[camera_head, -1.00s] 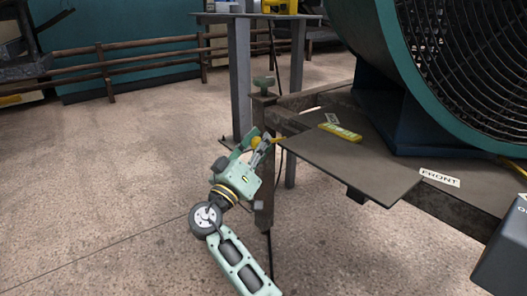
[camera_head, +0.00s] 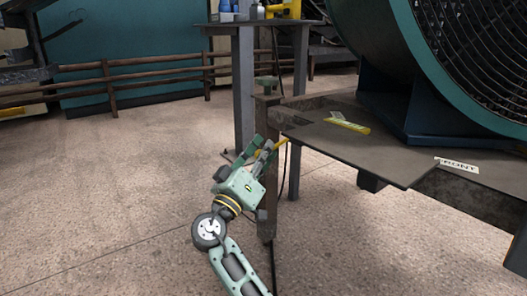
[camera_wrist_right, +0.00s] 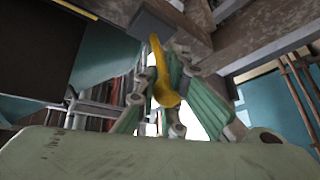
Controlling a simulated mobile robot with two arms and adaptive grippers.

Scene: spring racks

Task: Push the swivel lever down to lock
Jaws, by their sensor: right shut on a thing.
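The swivel lever is a yellow handle (camera_head: 283,142) that sticks out at the post under the corner of the metal table. In the right wrist view the yellow lever (camera_wrist_right: 160,82) runs up between the fingers toward a dark metal bracket. My right gripper (camera_head: 264,148) is at the post, with its fingers closed around the lever; it also shows in the wrist view (camera_wrist_right: 168,78). The fingers hide part of the lever in the head view. My left gripper is not in view.
The metal table (camera_head: 390,165) carries a large teal fan housing (camera_head: 405,50) and a yellow marker-like item (camera_head: 347,123). A dark post (camera_head: 267,190) stands beside my gripper. Wooden rails (camera_head: 130,83) cross the back. The floor at left is clear.

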